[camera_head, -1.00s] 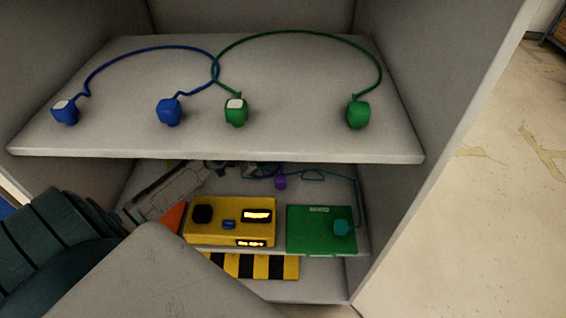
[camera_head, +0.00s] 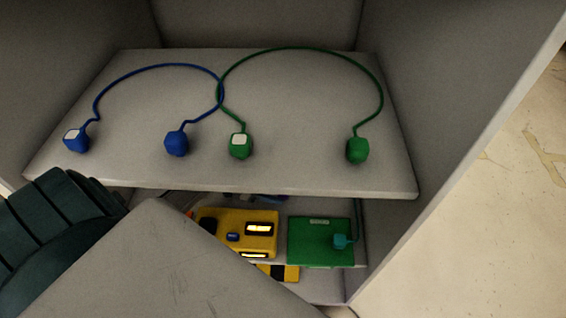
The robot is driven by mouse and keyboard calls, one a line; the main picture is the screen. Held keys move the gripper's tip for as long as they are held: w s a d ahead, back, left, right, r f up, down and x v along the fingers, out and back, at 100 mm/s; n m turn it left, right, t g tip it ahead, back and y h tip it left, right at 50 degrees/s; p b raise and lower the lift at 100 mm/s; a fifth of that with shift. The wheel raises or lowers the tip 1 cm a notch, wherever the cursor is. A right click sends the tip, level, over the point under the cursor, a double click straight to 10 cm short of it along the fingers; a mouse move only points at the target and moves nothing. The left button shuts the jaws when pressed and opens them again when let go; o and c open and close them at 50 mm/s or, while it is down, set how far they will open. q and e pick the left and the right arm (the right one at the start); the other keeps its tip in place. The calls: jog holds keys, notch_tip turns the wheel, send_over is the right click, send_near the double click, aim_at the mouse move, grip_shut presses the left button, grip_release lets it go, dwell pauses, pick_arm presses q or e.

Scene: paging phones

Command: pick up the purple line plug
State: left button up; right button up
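The purple line plug cannot be made out now; the upper shelf's front edge covers the back of the lower shelf, where only dark bluish bits show. My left arm comes in from the lower left and reaches under the upper shelf, but its gripper is hidden. My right gripper is not in view.
The upper shelf (camera_head: 290,175) carries two blue plugs (camera_head: 76,140) (camera_head: 176,144) on a blue cord and two green plugs (camera_head: 240,146) (camera_head: 358,150) on a green cord. A yellow box (camera_head: 255,218) with lit displays stands below. Cabinet walls close both sides.

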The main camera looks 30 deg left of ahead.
pick_arm(q)
jog(key=shift+x, duration=1.5)
jog(key=c, duration=1.1)
jog(key=shift+r, duration=0.1)
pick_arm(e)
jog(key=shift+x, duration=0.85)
pick_arm(q)
jog(key=shift+r, duration=0.1)
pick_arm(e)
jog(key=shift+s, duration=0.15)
